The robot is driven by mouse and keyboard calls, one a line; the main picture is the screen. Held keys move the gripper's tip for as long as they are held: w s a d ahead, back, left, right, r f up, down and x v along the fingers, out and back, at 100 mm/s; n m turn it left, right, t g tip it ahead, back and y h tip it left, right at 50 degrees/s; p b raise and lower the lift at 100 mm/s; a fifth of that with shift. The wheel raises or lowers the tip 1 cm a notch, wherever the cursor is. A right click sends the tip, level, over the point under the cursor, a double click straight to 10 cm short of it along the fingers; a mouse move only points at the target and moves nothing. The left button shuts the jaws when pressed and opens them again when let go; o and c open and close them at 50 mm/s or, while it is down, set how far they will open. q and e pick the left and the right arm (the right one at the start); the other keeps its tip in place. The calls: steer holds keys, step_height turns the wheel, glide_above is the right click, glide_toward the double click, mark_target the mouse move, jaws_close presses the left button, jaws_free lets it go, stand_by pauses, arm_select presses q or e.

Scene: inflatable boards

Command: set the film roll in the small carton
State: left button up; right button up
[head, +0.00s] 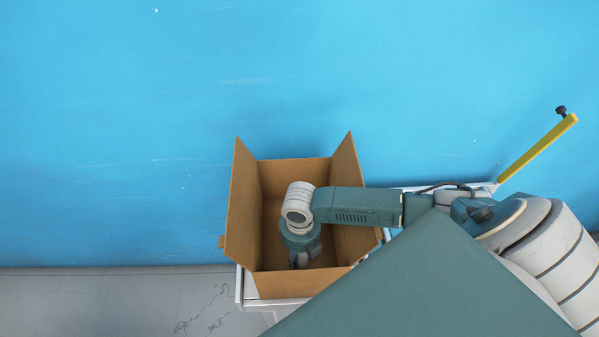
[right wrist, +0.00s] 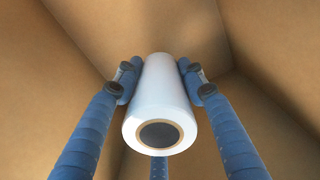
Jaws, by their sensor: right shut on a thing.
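The small carton (head: 245,215) is an open brown box with raised flaps in the head view. My right gripper (head: 299,262) reaches down inside it, its fingers mostly hidden by the wrist. In the right wrist view, the film roll (right wrist: 160,95) is a white cylinder with a dark core hole. My right gripper's blue fingers (right wrist: 158,80) are shut on the roll from both sides. The carton's brown walls (right wrist: 275,90) surround the roll. I cannot tell whether the roll touches the carton's floor. My left gripper is not in view.
The carton stands on a light-coloured stand (head: 240,290) against a large blue surface (head: 150,120). A yellow bar (head: 540,147) with a dark knob sticks up at the right. Grey floor (head: 120,300) shows at lower left.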

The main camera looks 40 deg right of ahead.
mark_target(300, 263)
step_height(300, 263, down, 6)
steer(key=shift+r, duration=0.2)
steer(key=shift+f, duration=0.15)
steer(key=o, duration=1.3)
